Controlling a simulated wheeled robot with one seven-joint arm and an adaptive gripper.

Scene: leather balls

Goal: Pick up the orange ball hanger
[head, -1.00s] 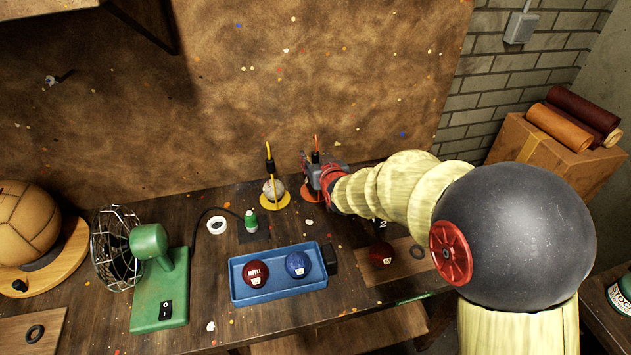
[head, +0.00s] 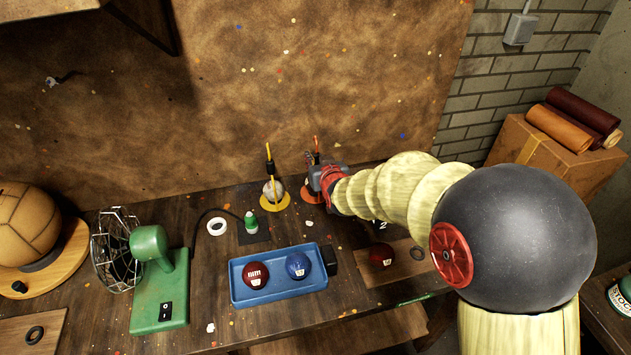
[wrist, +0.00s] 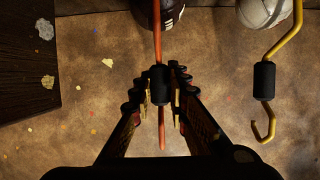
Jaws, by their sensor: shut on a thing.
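The orange ball hanger (head: 316,141) stands upright at the back of the bench, on an orange round base (head: 309,196). In the wrist view its orange rod (wrist: 157,32) runs between the fingers, with a black sleeve on it. My gripper (wrist: 161,92) is shut on the hanger at this black sleeve (wrist: 160,85). A dark brown ball (wrist: 172,14) shows beside the rod at the top of the wrist view. In the head view my gripper (head: 314,172) hides much of the hanger.
A yellow hanger (head: 269,160) with a pale ball (head: 273,190) stands close on the left. A blue tray (head: 243,297) with a red and a blue ball lies in front. A green fan (head: 150,244) stands farther left. The leather-covered wall (head: 300,70) is close behind.

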